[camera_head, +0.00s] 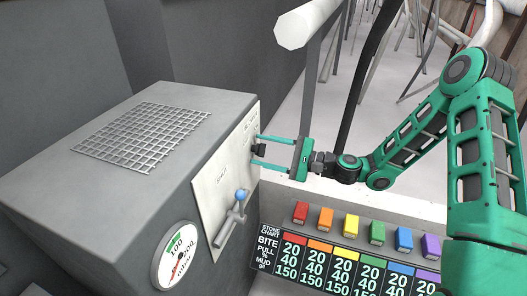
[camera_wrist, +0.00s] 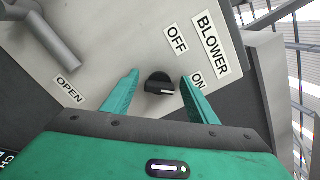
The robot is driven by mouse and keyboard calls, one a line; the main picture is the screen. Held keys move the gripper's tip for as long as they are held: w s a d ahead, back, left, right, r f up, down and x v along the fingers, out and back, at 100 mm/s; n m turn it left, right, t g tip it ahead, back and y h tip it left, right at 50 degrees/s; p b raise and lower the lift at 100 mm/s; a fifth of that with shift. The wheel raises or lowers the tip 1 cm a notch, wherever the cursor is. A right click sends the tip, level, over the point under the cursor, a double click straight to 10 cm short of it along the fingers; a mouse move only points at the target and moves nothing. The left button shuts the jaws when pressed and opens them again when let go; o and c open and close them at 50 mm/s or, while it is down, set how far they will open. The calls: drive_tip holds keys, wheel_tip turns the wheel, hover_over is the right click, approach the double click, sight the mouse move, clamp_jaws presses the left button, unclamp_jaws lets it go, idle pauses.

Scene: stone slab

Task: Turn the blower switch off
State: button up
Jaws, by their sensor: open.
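In the head view the switch (camera_head: 259,150) shows as a small dark piece at the panel's right. My green gripper (camera_wrist: 160,77) is open, with one finger on each side of the knob. The fingers appear apart from the knob in the wrist view. In the head view my gripper (camera_head: 257,148) reaches the panel from the right.
The panel is on a grey box with a mesh top (camera_head: 143,135) and a round gauge (camera_head: 175,257). A lever with a blue ball (camera_head: 240,194) juts out left of the switch. A stone chart (camera_head: 345,262) with several coloured blocks stands below my arm.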

drive_tip(key=shift+a, duration=0.1)
drive_tip(key=c, duration=1.1)
drive_tip(key=shift+o, duration=0.2)
drive_tip(key=shift+n, duration=0.4)
drive_tip(key=n, duration=0.3)
drive_tip(key=shift+f, duration=0.1)
drive_tip(key=n, duration=0.4)
drive_tip(key=shift+s+f+n, duration=0.1)
drive_tip(key=shift+f+n, duration=0.1)
drive_tip(key=shift+n, duration=0.1)
drive_tip(key=n, duration=0.3)
drive_tip(key=shift+f+n, duration=0.15)
drive_tip(key=shift+n, duration=0.15)
drive_tip(key=shift+f+n, duration=0.15)
drive_tip(key=shift+n, duration=1.85)
